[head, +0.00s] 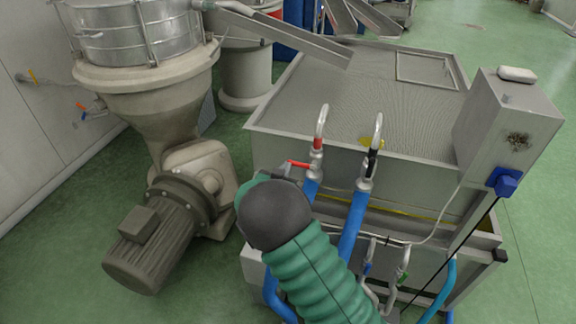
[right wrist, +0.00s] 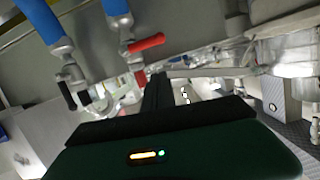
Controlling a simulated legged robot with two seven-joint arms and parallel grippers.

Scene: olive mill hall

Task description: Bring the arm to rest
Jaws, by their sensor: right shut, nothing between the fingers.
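My right arm, in a green ribbed sleeve with a dark rounded wrist, reaches up from the bottom of the head view. My right gripper (head: 277,173) is mostly hidden behind that wrist, in front of the steel tank's near wall. In the right wrist view, the dark fingers of the right gripper (right wrist: 157,85) are together with nothing between them. A red valve lever (head: 300,164) is close beside the gripper; it also shows in the right wrist view (right wrist: 147,43), apart from the fingers. My left gripper is in neither view.
The steel tank (head: 270,121) has blue hoses (head: 355,225) on its near side and a black valve handle (head: 372,163). A grey motor (head: 150,245) stands left of my arm under a steel hopper (head: 150,100). A control box (head: 506,120) is at right. Green floor (head: 545,240) is clear at far right.

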